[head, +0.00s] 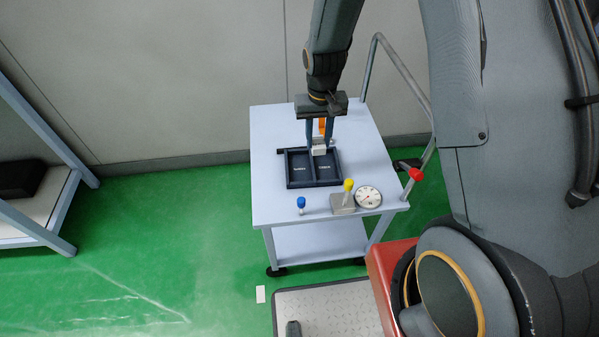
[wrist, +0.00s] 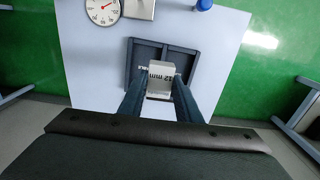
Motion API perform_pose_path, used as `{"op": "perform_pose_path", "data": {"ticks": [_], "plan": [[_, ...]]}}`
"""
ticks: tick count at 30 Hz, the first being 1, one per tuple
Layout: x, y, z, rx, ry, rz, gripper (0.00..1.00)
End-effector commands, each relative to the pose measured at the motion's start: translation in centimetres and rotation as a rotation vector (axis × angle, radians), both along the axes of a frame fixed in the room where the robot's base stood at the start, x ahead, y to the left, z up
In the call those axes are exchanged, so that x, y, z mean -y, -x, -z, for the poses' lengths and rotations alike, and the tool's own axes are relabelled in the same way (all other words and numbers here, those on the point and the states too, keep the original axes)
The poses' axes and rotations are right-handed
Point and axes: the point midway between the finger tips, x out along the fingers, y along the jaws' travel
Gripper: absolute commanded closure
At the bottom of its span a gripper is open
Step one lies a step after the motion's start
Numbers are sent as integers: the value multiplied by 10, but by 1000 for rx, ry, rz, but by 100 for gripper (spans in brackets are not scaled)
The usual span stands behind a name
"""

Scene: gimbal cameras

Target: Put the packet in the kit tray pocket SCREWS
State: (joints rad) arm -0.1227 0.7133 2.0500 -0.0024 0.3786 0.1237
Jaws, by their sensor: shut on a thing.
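My gripper (head: 320,147) is shut on a small pale packet (head: 319,149), held over the right part of the dark kit tray (head: 287,172). In the wrist view the packet (wrist: 161,70) sits between the two fingertips and shows the print "12 mm". The kit tray (wrist: 134,62) lies flat on the trolley top with at least two pockets side by side.
The tray lies on a pale trolley top (head: 268,130). In front of it stand a blue knob (head: 301,202), a metal block with a yellow knob (head: 343,205) and a round dial gauge (head: 368,197). An orange thing (head: 323,125) shows behind the gripper. The trolley's left side is clear.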

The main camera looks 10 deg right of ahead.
Motion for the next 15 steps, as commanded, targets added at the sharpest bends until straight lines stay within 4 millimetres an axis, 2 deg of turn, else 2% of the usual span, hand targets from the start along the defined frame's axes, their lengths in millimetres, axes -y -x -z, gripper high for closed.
{"op": "perform_pose_path", "data": {"ticks": [1, 7, 15], "plan": [[-10, -5, 14, 2, 0, -2, 92], [-40, -10, 32, 2, 0, -1, 92], [-53, -8, 48, -3, 2, -1, 92]]}}
